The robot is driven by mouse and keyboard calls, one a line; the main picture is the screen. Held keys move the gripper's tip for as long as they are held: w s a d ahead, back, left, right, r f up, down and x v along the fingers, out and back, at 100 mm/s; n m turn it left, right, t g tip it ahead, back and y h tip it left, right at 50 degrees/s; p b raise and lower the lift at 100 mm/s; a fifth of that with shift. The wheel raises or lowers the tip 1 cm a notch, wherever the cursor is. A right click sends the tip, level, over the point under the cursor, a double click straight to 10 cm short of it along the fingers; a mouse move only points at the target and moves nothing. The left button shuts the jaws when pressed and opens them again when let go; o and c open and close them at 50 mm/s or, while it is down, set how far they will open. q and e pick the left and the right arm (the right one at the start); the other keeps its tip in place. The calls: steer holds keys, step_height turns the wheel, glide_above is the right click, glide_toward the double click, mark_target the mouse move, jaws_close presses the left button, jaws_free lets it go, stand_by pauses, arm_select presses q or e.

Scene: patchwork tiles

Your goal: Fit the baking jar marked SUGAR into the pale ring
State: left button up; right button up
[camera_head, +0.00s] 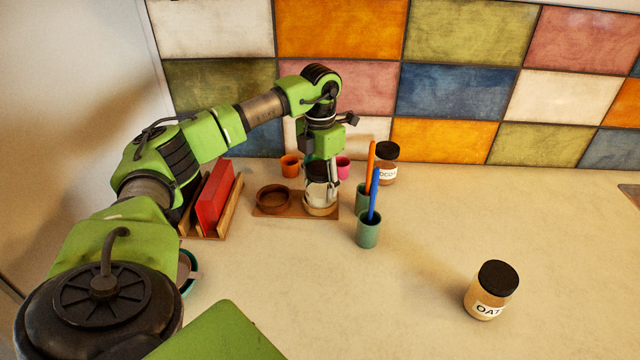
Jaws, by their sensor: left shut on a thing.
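My left gripper (320,164) points down over the wooden ring board (287,212) and is shut on a black-lidded jar (318,192). The jar stands upright at the pale ring (320,211), on the right end of the board. Its base appears to be within the ring, but I cannot tell whether it is fully seated. Its label cannot be read from here. A dark brown ring (273,198) on the left end of the board is empty. My right gripper is not in view.
Green cups with an orange stick and a blue stick (368,232) stand close right of the board. A COCOA jar (386,165) stands behind them, an OATS jar (491,290) front right. A rack with a red item (214,195) is left. The right counter is mostly clear.

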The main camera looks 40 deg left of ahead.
arm_select(q)
steer(key=shift+f, duration=0.2)
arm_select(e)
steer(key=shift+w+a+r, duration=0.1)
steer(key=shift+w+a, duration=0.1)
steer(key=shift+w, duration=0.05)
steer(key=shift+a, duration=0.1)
arm_select(q)
steer(key=o, duration=1.3)
steer(key=shift+f, duration=0.1)
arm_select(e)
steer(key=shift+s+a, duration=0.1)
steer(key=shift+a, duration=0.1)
arm_select(q)
steer(key=shift+r, duration=0.3)
step_height(320, 180, up, 12)
steer(key=shift+f+b, duration=0.15)
steer(key=shift+b, duration=0.6)
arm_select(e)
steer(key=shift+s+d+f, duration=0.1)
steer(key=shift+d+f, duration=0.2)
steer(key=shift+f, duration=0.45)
